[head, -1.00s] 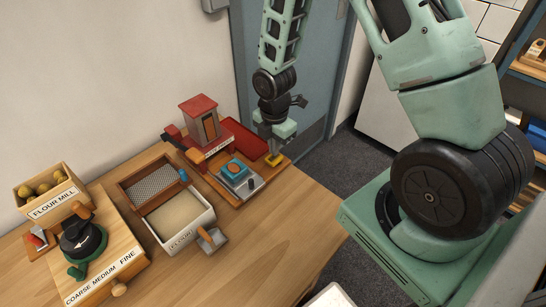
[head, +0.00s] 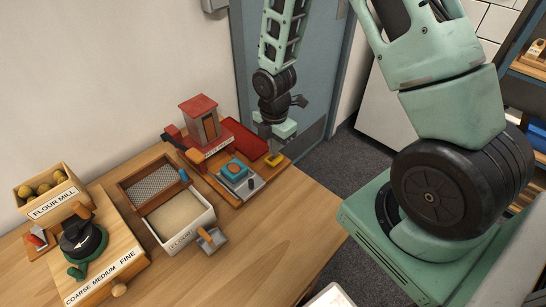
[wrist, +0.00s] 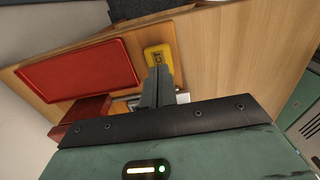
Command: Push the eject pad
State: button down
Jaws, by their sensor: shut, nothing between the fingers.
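The eject pad appears to be the small yellow pad (head: 275,160) at the right end of the bagging machine (head: 203,120). In the wrist view the yellow pad (wrist: 159,56) carries dark marking. My gripper (head: 272,151) is shut and empty, pointing down at the pad. In the wrist view its closed fingertips (wrist: 160,72) overlap the pad's near edge. I cannot tell whether they touch it. The fingers hide part of the pad.
A red tray (head: 247,140) lies behind the pad. A grey plate with a blue-topped block (head: 235,169) is to the left. A flour bin (head: 207,220), scoop (head: 211,239) and flour mill (head: 83,240) stand further left. The table's front right is clear.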

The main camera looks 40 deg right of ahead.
jog(key=shift+f, duration=0.15)
jog(key=shift+f+b, duration=0.9)
jog(key=shift+f, duration=0.25)
jog(key=shift+r, duration=0.15)
notch_tip(320, 180, up, 8)
jog(key=p, duration=0.7)
